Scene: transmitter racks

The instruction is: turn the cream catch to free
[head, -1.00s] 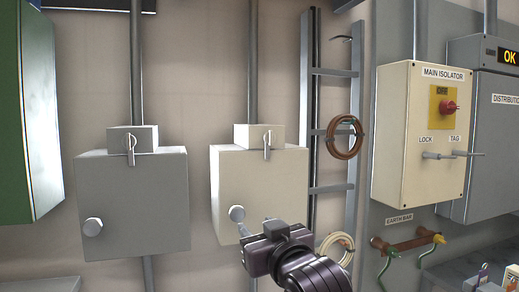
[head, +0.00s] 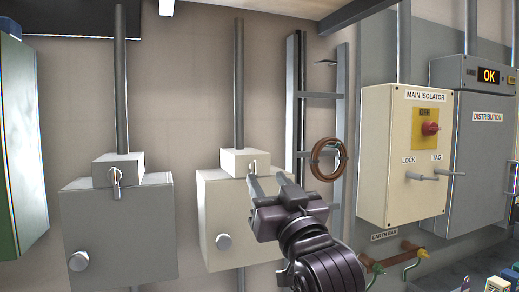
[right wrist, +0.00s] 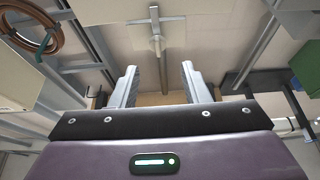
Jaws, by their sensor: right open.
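The cream box (head: 219,240) hangs on the wall in the middle of the head view. A smaller cream housing (head: 232,162) sits on its top, with the small pale catch (head: 252,166) at its right front. My right gripper (head: 266,180) is open, and its two fingers point up toward the housing. The left finger's tip overlaps the lower part of the catch in the picture, and I cannot tell whether they touch. In the right wrist view the two fingers (right wrist: 160,85) stand apart with nothing held between them. My left gripper is not in view.
A grey box (head: 120,235) with a similar catch (head: 115,178) hangs to the left. A cable ladder (head: 338,105) with a brown coil (head: 327,159) is right of the cream box. The main isolator (head: 387,150) stands farther right, with projecting LOCK and TAG pegs.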

